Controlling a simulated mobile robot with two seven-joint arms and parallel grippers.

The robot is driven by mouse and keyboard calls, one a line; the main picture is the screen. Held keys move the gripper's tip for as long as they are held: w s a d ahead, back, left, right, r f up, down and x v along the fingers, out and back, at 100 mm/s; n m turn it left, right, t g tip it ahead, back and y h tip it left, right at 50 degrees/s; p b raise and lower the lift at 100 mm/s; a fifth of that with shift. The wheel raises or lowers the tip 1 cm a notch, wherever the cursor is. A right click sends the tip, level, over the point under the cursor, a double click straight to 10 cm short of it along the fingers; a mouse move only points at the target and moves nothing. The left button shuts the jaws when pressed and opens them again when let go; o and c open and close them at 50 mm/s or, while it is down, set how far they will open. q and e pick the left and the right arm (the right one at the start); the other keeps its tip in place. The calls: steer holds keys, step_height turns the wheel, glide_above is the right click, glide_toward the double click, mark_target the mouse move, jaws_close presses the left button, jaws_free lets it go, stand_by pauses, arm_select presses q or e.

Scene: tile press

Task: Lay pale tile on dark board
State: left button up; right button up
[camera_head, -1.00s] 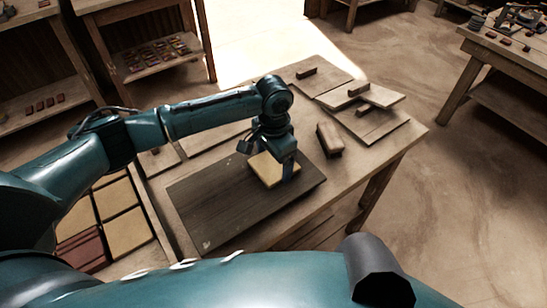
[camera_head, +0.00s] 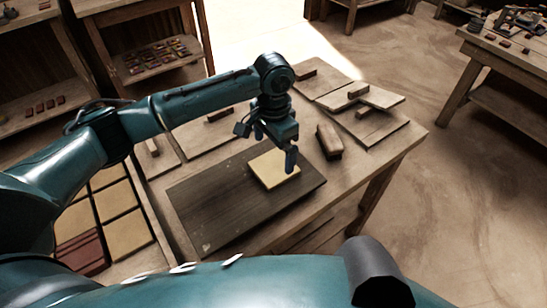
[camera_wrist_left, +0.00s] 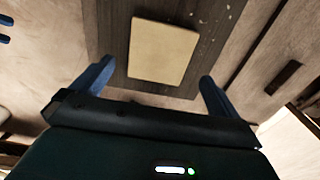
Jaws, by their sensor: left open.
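A pale tile (camera_head: 270,170) lies flat on the dark board (camera_head: 215,205), towards the board's far right part. In the left wrist view the pale tile (camera_wrist_left: 162,50) lies wholly within the dark board (camera_wrist_left: 117,28), with bare board around it. My left gripper (camera_head: 274,160) is open and empty above the tile, apart from it. In the left wrist view its two fingers (camera_wrist_left: 155,82) are spread wider than the tile.
A tray (camera_head: 152,212) with several pale tiles and dark red tiles stands left of the board. A wooden block (camera_head: 329,141) sits right of the board. Several handled wooden boards (camera_head: 372,120) lie at the table's back.

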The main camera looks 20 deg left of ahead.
mark_target(274, 166)
arm_select(q)
step_height(274, 166, up, 7)
steer(key=shift+f, duration=0.15)
stand_by(0.5)
